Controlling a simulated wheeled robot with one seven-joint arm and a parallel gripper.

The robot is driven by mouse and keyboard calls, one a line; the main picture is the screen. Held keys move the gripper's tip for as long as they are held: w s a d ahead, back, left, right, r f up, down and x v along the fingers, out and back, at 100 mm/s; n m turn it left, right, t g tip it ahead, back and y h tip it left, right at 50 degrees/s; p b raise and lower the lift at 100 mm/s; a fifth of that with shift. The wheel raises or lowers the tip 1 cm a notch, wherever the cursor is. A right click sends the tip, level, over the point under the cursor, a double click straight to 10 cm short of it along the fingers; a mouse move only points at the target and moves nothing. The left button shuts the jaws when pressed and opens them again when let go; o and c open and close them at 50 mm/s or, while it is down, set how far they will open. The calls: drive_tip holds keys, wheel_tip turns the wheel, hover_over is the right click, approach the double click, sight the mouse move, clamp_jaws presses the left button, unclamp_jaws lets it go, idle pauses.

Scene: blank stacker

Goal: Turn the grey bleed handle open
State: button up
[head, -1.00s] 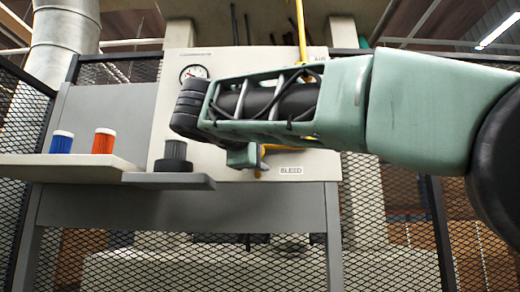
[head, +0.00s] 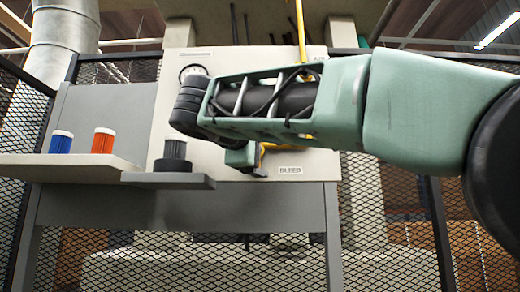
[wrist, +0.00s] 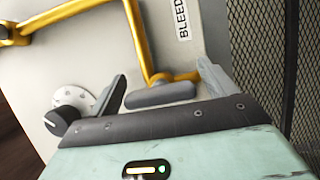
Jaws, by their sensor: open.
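The grey bleed handle (wrist: 160,95) shows in the wrist view as a short rounded bar at the end of a yellow pipe (wrist: 148,40). My gripper (wrist: 162,70) is open, with one finger left of the handle and one right of it. The handle lies between the fingers, nearer the left one; I cannot tell whether any finger touches it. The BLEED label (wrist: 182,18) is above and right of the handle. In the head view my gripper (head: 258,172) is left of the BLEED label (head: 290,170), and my wrist hides most of the handle area.
A dark knob (wrist: 62,121) by a pale disc sits left of my gripper. In the head view, blue (head: 61,142), orange (head: 103,141) and dark grey (head: 174,150) cylinders stand on shelves at left. A gauge (head: 192,71) is partly behind my wrist. Mesh fencing (head: 385,210) stands right.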

drive_tip(key=shift+s+a, duration=0.1)
drive_tip(key=shift+s, duration=0.05)
drive_tip(key=b+v, duration=0.2)
drive_tip(key=v, duration=1.5)
drive_tip(key=shift+s+r, duration=0.1)
